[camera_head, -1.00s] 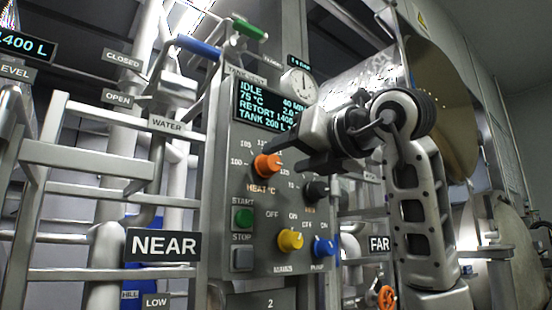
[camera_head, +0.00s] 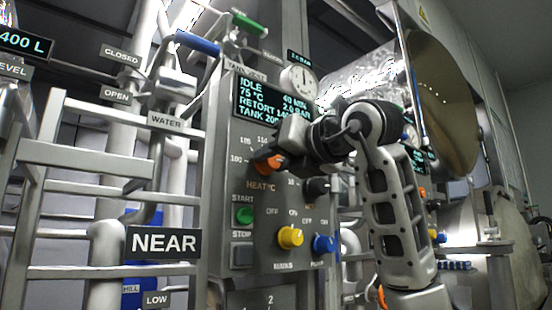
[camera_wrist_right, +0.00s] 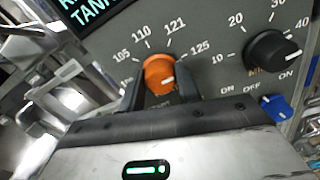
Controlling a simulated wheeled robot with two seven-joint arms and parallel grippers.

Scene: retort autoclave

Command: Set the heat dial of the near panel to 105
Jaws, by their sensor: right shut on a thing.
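The near panel (camera_head: 219,260) stands in the middle of the head view, beside a NEAR sign. Its orange heat dial (camera_head: 268,161) is at the upper left of the knobs, below the screen. My right gripper (camera_head: 273,159) reaches in from the right and is shut on this dial. In the right wrist view the orange dial (camera_wrist_right: 160,74) sits between the two dark fingers, one on each side. The marks 105, 110, 121 and 125 show around it; a finger partly covers the lowest mark. My left gripper is out of view.
The screen (camera_head: 262,103) reads IDLE and 75 °C. A black dial (camera_head: 317,188) is just right of the heat dial; yellow (camera_head: 290,237) and blue (camera_head: 324,244) knobs sit below. Green start (camera_head: 244,215) and grey stop buttons are lower left. Pipes and rails stand left.

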